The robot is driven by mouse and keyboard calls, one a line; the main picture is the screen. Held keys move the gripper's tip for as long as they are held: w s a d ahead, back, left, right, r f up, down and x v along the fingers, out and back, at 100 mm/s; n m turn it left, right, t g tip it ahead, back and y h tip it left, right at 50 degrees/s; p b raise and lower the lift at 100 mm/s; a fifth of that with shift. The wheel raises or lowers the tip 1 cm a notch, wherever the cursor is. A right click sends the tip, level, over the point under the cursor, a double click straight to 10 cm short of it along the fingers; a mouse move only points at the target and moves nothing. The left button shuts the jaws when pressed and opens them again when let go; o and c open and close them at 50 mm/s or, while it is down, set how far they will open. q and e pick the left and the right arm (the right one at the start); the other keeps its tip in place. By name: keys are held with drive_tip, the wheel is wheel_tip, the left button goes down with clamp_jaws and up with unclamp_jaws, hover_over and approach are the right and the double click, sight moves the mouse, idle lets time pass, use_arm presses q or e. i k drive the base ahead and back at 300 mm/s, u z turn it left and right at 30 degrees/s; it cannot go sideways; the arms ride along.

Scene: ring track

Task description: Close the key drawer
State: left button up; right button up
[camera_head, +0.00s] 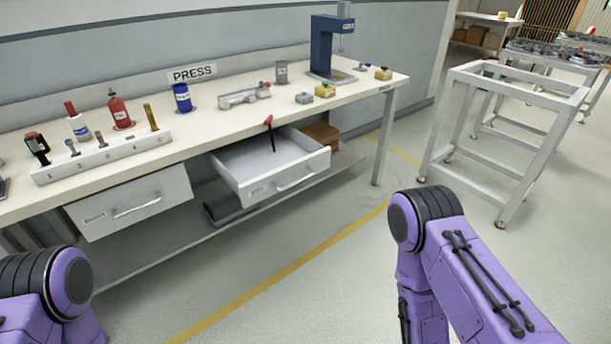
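A grey drawer (271,180) under the workbench is pulled out, its inside showing from above. It has a bar handle and a small label too small to read. A thin tool with a red end (268,121) overlaps the drawer's back edge; I cannot tell whether it is in the drawer or on the bench edge. A second drawer (130,205) to the left shows only its front, with a handle and label, and looks shut. I cannot tell from the labels which is the key drawer. My purple arms show at the bottom left and right; neither gripper is in view.
The workbench (220,118) holds a tool rack (105,157), a red bottle (119,110), a blue can (182,98) and a blue press (330,45). A lower shelf (165,240) runs beneath. A grey frame stand (510,95) stands right. Floor before the bench is clear.

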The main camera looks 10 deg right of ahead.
sight(250, 166)
drive_tip(key=z, duration=0.45)
drive_tip(key=i, duration=1.45)
drive_tip(key=u, duration=0.25)
